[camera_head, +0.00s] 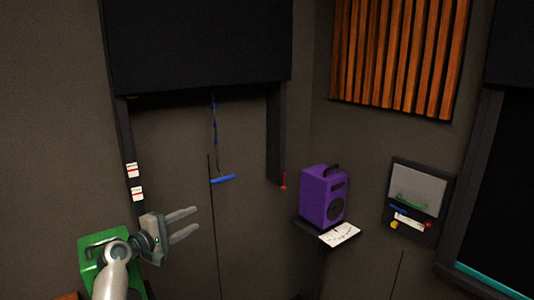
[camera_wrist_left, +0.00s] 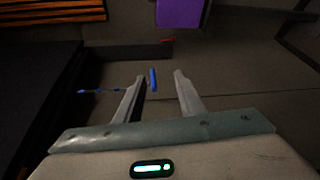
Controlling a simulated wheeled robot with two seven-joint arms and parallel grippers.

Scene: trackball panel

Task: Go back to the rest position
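My left gripper (camera_head: 190,223) is at the lower left of the head view, with its two fingers apart and pointing right. In the left wrist view the same gripper (camera_wrist_left: 160,92) shows its fingers spread with nothing held between them. A blue handle (camera_head: 223,178) hangs on a dark cord below the black overhead box, above and right of the gripper. In the left wrist view the handle (camera_wrist_left: 153,79) appears beyond the fingertips, apart from them. My right gripper is in neither view.
A green box (camera_head: 92,262) is behind my left arm. A purple speaker (camera_head: 322,197) stands on a small shelf with a paper (camera_head: 340,235). A wall panel (camera_head: 417,192) with a green handle is at the right.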

